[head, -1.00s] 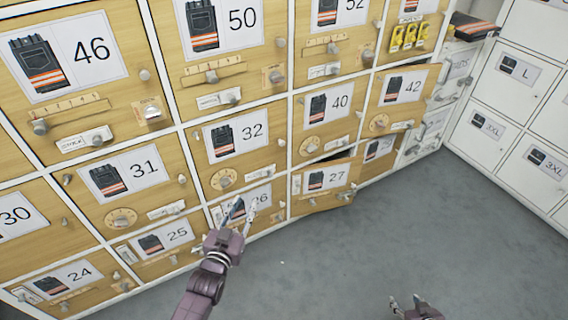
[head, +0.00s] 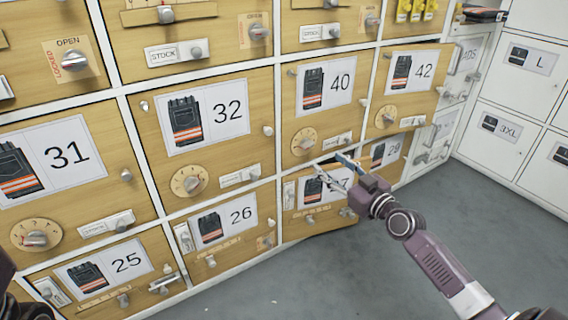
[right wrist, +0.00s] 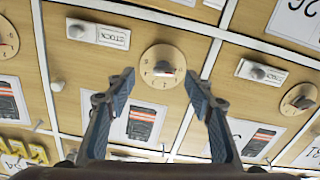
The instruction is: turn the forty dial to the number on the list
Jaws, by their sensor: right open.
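The forty dial (head: 304,142) is a round tan plate with a grey knob, low on the wooden door marked 40 (head: 328,84). In the right wrist view the dial (right wrist: 162,66) shows upside down, beyond and between the fingertips. The number its knob points to is too small to read. My right gripper (head: 334,172) is open and empty, just below and right of the dial in the head view and apart from it. In the right wrist view its two fingers (right wrist: 160,88) are spread wide. My left gripper's fingers are out of view. I see no list.
The door marked 27 (head: 325,218) stands ajar below, and the door marked 42 (head: 412,70) sticks out at the right. Similar dials sit on door 32 (head: 189,181) and door 42 (head: 386,117). White lockers (head: 520,90) stand at the right. Grey floor (head: 390,250) is clear.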

